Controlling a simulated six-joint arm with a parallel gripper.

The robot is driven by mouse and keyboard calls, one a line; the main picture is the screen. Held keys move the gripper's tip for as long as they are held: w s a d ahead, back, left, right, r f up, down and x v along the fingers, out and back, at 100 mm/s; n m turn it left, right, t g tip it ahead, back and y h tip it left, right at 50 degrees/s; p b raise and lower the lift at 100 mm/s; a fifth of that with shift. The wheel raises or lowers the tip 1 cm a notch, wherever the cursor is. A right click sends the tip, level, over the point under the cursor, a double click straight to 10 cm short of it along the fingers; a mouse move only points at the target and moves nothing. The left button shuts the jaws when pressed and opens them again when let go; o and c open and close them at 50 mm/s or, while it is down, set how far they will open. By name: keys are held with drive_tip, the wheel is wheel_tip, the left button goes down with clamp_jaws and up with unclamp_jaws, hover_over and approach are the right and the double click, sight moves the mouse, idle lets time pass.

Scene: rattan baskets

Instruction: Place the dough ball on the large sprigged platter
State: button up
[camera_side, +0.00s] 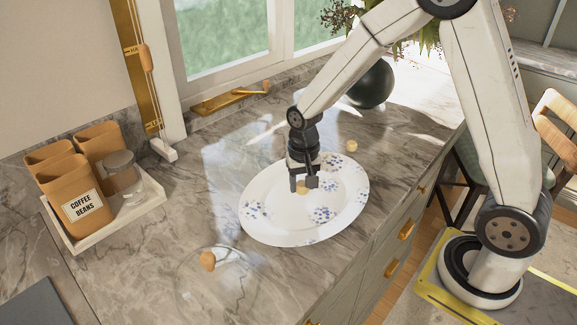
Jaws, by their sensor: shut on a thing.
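The large sprigged platter (270,215) is a white oval with blue flower sprigs, lying flat on the marble counter. My gripper (303,185) points down over the middle of the platter. It is shut on the dough ball (302,190), a small pale tan ball that shows between the fingers. The fingers hide part of the ball. I cannot tell whether the ball touches the platter or is held just above it.
A small tan piece (351,146) sits on the counter behind the platter. A clear glass dome with a round wooden knob (208,261) stands at the front left. A tray (150,205) holds brown canisters and a glass jar. A dark vase (371,85) stands at the back.

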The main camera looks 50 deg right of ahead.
sight(300, 193)
drive_tip(key=shift+f, duration=0.1)
drive_tip(key=shift+w+f, duration=0.15)
drive_tip(key=shift+w, duration=0.05)
drive_tip(key=shift+f, duration=1.6)
drive_tip(key=shift+f, duration=0.1)
drive_tip(key=o, duration=0.7)
drive_tip(key=shift+o, duration=0.2)
drive_tip(key=shift+r, duration=6.15)
drive_tip(key=shift+f, duration=0.1)
